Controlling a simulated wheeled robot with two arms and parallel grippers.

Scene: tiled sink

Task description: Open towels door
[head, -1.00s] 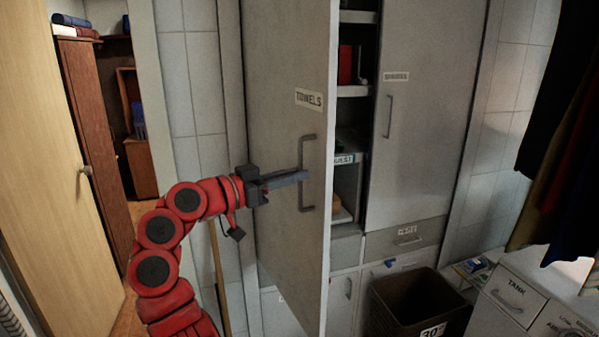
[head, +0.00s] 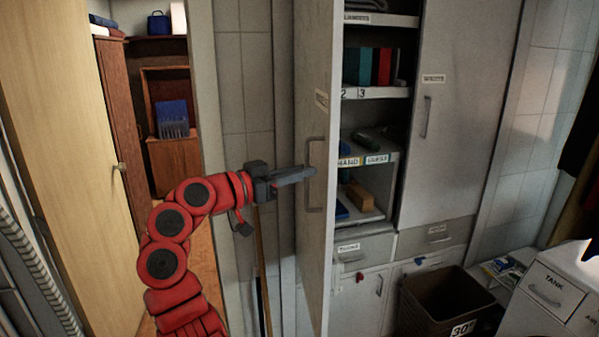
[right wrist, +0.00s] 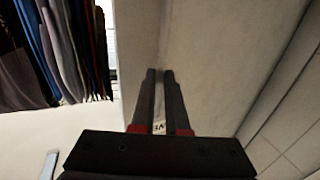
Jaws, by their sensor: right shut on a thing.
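The towels door (head: 318,60) is a tall grey door standing well open, seen at a steep angle, with its small label (head: 321,99) hard to read from here. Its grey bar handle (head: 308,195) is on the outer face. My right gripper (head: 311,172) is shut on this handle, its fingers reaching the bar from the left. The right wrist view shows the two dark fingers (right wrist: 160,75) close together against the pale door face; the handle is not clear there. My left gripper is not in view.
Open shelves (head: 376,92) with books and boxes show behind the door. A closed cabinet door (head: 455,130) is to their right. A brown bin (head: 440,300) stands below, near a white unit (head: 545,290). A wooden door (head: 60,150) is at the left.

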